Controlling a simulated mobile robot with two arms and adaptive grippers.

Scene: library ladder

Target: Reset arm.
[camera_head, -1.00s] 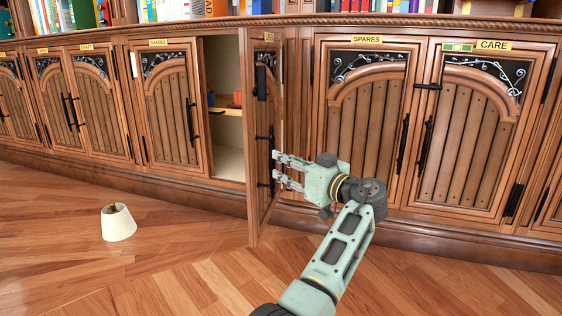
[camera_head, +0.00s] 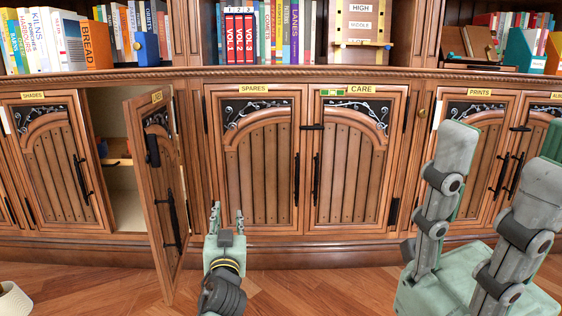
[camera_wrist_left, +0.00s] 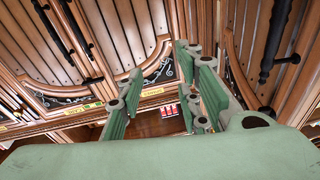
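My left gripper (camera_head: 227,217) is in the lower middle of the head view, in front of the SPARES doors. Its two thin fingers point at the cabinet and stand apart with nothing between them. The left wrist view shows the same fingers (camera_wrist_left: 165,105) spread, with cabinet doors and red books beyond. My right gripper (camera_head: 500,170) is large and close at the right of the head view. Its two grey fingers stand upright and apart, with no object seen between them; part is cut off by the frame edge.
An open cabinet door (camera_head: 160,200) with black handles juts out left of my left gripper, apart from it. The SPARES and CARE doors (camera_head: 260,170) are shut. A pale lampshade (camera_head: 12,300) is on the floor at the lower left. Books (camera_head: 240,35) fill the shelf above.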

